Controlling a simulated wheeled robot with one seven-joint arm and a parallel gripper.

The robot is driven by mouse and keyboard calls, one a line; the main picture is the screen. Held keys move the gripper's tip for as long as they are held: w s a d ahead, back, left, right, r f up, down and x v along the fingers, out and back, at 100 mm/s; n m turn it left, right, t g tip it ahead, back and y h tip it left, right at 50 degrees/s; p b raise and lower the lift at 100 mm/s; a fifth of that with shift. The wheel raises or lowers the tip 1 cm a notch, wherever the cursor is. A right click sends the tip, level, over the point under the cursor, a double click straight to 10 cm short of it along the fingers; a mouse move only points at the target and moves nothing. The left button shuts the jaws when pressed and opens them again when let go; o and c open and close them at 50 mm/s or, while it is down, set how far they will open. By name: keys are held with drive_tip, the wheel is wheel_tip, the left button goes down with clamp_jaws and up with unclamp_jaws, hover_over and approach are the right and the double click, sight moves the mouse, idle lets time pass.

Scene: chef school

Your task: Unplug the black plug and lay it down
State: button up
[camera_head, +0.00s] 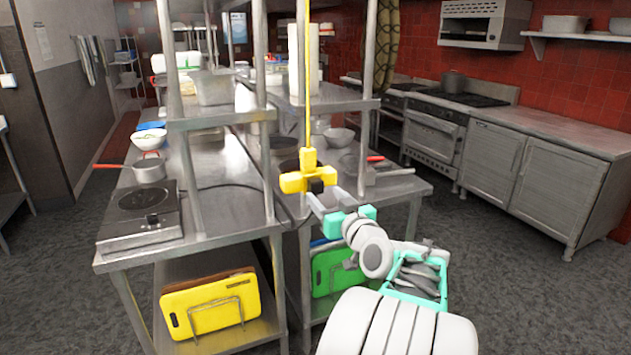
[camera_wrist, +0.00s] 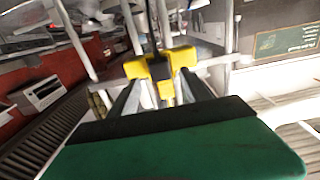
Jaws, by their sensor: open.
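A yellow socket block (camera_head: 306,172) hangs on a yellow cord above the metal tables. The black plug (camera_head: 316,186) sits in the side of the block that faces my gripper. In the wrist view the plug (camera_wrist: 159,68) shows as a dark patch on the front of the yellow block (camera_wrist: 184,57). My gripper (camera_head: 322,201) is open and empty, right in front of the plug. In the wrist view its two fingers (camera_wrist: 163,88) point at the block, one to each side of the plug. I cannot tell whether the fingertips touch it.
A steel table (camera_head: 225,226) on the left holds a hot plate (camera_head: 142,213) and a pot (camera_head: 150,170). Shelf posts stand close left of the socket. A second tabletop (camera_head: 400,188) with a red-handled tool lies behind my gripper. Grey floor is clear at right.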

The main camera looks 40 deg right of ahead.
sight(318, 190)
drive_tip(key=b+x, duration=0.1)
drive_tip(key=x, duration=0.2)
drive_tip(key=shift+w+f, duration=0.1)
drive_tip(key=shift+w, duration=0.3)
drive_tip(key=shift+w+d, duration=0.3)
drive_tip(key=shift+w, duration=0.35)
drive_tip(key=shift+b, duration=1.1)
drive_tip(key=shift+c, duration=0.2)
clamp_jaws()
idle(0.4)
drive_tip(key=shift+s, duration=0.1)
drive_tip(key=shift+b+v, duration=1.6)
drive_tip(key=shift+v, duration=1)
drive_tip(key=shift+s+a, duration=0.15)
drive_tip(key=shift+s, duration=0.15)
